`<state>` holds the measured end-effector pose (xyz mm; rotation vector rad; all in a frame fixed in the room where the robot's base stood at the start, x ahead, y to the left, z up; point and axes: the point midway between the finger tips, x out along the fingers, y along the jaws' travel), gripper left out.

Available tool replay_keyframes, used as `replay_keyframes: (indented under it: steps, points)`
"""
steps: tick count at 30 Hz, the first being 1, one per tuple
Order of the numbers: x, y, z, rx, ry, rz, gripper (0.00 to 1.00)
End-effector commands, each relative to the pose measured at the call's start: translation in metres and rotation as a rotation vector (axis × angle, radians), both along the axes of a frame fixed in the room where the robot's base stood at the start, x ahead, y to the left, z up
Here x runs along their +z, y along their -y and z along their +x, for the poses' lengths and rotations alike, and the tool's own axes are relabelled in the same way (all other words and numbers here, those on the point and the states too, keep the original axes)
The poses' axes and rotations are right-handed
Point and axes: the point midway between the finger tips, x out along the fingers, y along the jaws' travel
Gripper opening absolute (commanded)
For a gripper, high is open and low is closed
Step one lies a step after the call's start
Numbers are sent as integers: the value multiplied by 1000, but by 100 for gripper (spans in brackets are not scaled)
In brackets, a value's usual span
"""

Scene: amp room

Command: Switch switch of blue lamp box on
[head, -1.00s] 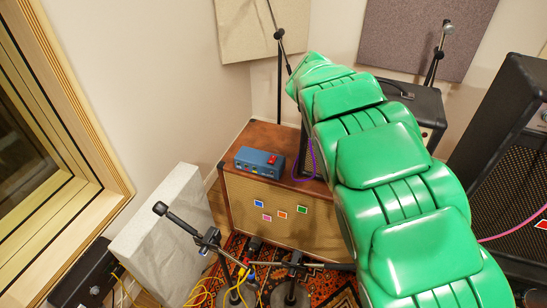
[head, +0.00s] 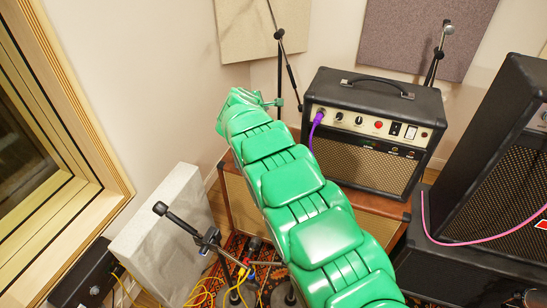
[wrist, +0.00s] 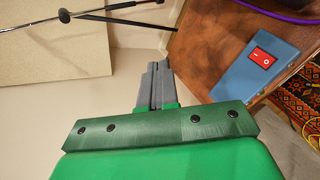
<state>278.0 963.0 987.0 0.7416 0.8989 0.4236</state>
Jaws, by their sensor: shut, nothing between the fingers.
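The blue lamp box (wrist: 245,82) lies on the brown cabinet top at the right of the wrist view. Its red rocker switch (wrist: 263,58) faces up on the box; I cannot tell which side is pressed. My gripper (wrist: 158,68) is shut and empty, to the left of the box in the wrist view and apart from it.
The brown cabinet (head: 393,208) carries a black amplifier (head: 370,165) with a purple cable (head: 315,128). A mic stand (head: 280,75) rises behind. A large black speaker (head: 500,160) is at right. A grey panel (head: 160,235) and another stand (head: 205,240) are at left.

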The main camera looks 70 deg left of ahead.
Motion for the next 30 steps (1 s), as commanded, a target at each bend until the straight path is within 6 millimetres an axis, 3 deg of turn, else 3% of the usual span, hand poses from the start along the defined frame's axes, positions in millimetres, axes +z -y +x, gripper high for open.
replay_keyframes:
  steps: [15,22,30]
  points:
    - [-84,22,8,-225,26,-148,0]
    - [-103,32,10,-283,37,-185,0]
    - [-106,35,12,-297,38,-192,0]
